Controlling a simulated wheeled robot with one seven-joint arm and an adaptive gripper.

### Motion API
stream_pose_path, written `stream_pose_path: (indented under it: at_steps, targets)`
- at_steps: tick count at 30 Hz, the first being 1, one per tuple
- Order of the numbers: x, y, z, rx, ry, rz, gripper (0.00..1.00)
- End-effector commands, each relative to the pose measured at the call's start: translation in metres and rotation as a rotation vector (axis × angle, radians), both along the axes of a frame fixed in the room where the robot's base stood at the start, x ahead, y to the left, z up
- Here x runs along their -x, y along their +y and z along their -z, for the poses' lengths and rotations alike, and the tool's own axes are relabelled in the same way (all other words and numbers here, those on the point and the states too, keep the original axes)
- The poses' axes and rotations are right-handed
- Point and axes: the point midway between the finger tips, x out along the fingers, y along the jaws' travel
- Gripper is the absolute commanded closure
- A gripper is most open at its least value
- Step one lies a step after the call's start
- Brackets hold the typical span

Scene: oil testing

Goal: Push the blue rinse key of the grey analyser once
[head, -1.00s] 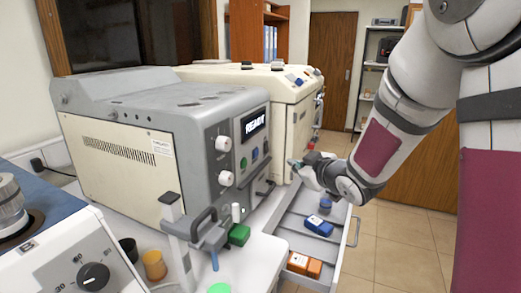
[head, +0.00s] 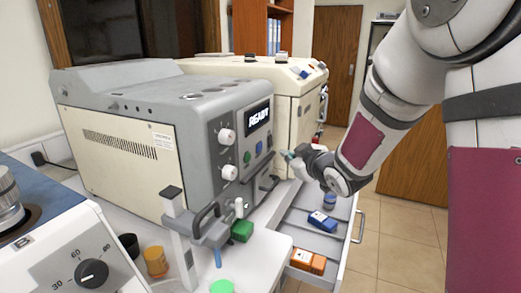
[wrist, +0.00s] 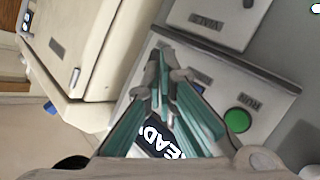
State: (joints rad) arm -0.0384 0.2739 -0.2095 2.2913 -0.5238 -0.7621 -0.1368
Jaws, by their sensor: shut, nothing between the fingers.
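The grey analyser (head: 190,140) stands on the bench, its lit READY display (head: 258,115) facing right. Below the display are a green key (head: 247,157) and the small blue rinse key (head: 259,147). My gripper (head: 287,155) is shut and empty, just right of the panel and apart from the keys in the head view. In the wrist view my teal-padded fingers (wrist: 168,75) cover part of the panel. The green key (wrist: 237,120) shows to their right; only a sliver of the blue key (wrist: 200,88) shows beside them.
A cream machine (head: 285,85) stands behind the analyser. An open drawer (head: 300,240) below my gripper holds blue and orange boxes. A dial unit (head: 85,260), small cups and a handled fixture (head: 210,225) stand at the front. Tiled floor is clear at right.

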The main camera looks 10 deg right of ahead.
Motion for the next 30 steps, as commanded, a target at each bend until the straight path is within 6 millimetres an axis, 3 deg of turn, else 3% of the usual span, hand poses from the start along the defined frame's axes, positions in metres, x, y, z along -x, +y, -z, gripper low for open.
stream_pose_path:
  at_steps: [4, 12, 30]
  targets:
    - [-0.012, 0.018, 0.001, -0.002, 0.001, -0.004, 1.00]
    - [-0.024, 0.034, 0.001, -0.001, 0.001, -0.001, 1.00]
    - [-0.026, 0.037, 0.000, -0.001, 0.001, -0.001, 1.00]
